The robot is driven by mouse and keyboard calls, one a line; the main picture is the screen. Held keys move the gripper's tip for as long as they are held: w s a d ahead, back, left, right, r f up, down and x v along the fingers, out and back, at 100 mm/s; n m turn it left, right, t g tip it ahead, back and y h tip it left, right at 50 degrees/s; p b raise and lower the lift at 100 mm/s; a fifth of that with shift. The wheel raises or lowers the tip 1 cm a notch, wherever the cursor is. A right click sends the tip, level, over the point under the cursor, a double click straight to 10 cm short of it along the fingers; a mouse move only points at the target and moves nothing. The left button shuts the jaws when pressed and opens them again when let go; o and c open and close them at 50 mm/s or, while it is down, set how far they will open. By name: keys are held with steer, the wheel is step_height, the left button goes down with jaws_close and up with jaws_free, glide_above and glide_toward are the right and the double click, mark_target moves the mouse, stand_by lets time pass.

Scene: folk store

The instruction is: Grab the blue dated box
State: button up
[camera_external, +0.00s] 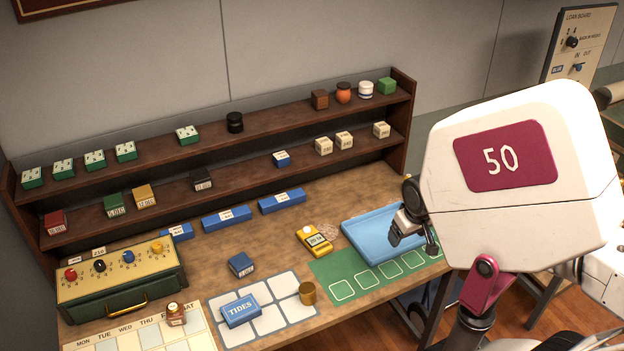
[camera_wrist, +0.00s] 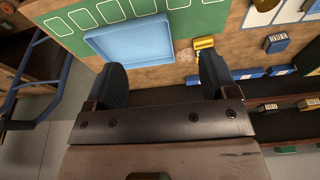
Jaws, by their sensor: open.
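A small blue box with a white dated label (camera_external: 241,265) sits on the desk, behind the white grid mat; the date is too small to read. It also shows at the right of the wrist view (camera_wrist: 277,42). Another small blue box with a pale label (camera_external: 281,159) stands on the lower shelf. A flat blue box marked TIDES (camera_external: 241,310) lies on the grid mat. My gripper (camera_external: 414,240) is over the right end of the blue tray (camera_external: 372,259), well to the right of these boxes. In the wrist view my gripper (camera_wrist: 163,80) is open and empty.
A yellow device (camera_external: 315,240) sits between the desk box and the tray. Long blue labelled boxes (camera_external: 227,217) line the desk below the shelf. A green knobbed case (camera_external: 120,281) is at left.

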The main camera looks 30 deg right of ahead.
steer(key=shift+o, duration=1.1)
steer(key=m+g+y, duration=0.6)
steer(key=m+y, duration=0.5)
glide_toward(246, 258)
steer(key=s+d+r, duration=0.3)
steer(key=s+r, duration=0.1)
steer(key=s, duration=0.4)
steer(key=w+a+f+m+y, duration=0.1)
steer(key=w+a+f, duration=0.1)
steer(key=w+a+f+m, duration=0.2)
steer(key=f, duration=0.1)
steer(key=w+a+f+m+y, duration=0.1)
steer(key=w+a+f, duration=0.1)
steer(key=shift+w+f+t+y, duration=0.2)
steer(key=shift+w+t+y, duration=0.1)
steer(key=shift+w, duration=0.05)
steer(key=shift+x, duration=1.2)
